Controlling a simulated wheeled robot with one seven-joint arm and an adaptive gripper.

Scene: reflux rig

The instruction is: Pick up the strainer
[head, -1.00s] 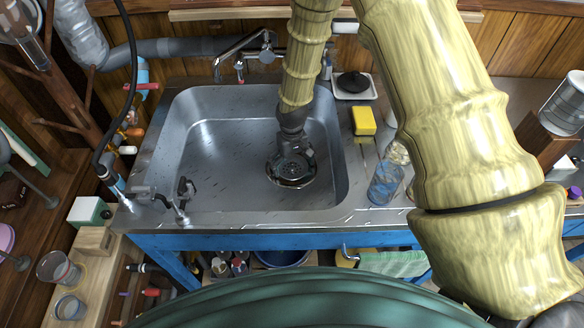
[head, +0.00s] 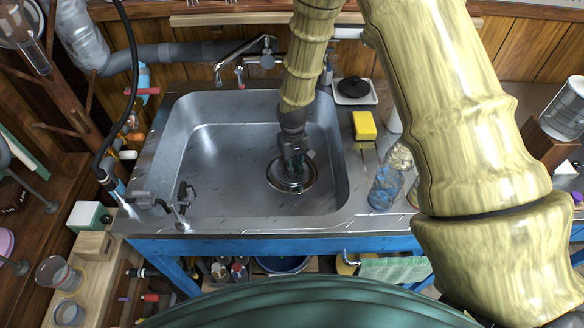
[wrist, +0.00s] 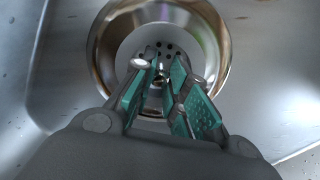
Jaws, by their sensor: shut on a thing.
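The strainer (wrist: 174,49) is a grey metal piece with dark holes and a small shiny central knob, seen in the wrist view. It is at the round chrome drain ring (head: 291,188) in the sink (head: 225,170). My gripper (head: 292,177) reaches straight down into the ring. In the wrist view my gripper (wrist: 162,84) has its teal finger pads closed around the strainer's knob. The fingers hide much of the strainer. I cannot tell whether it is raised from its seat.
A chrome faucet (head: 240,62) stands behind the sink. A yellow sponge (head: 364,125), a clear bluish bottle (head: 385,184) and a white tray with a black lid (head: 354,89) are on the right counter. Small taps (head: 182,198) stand at the front left. The sink's left half is empty.

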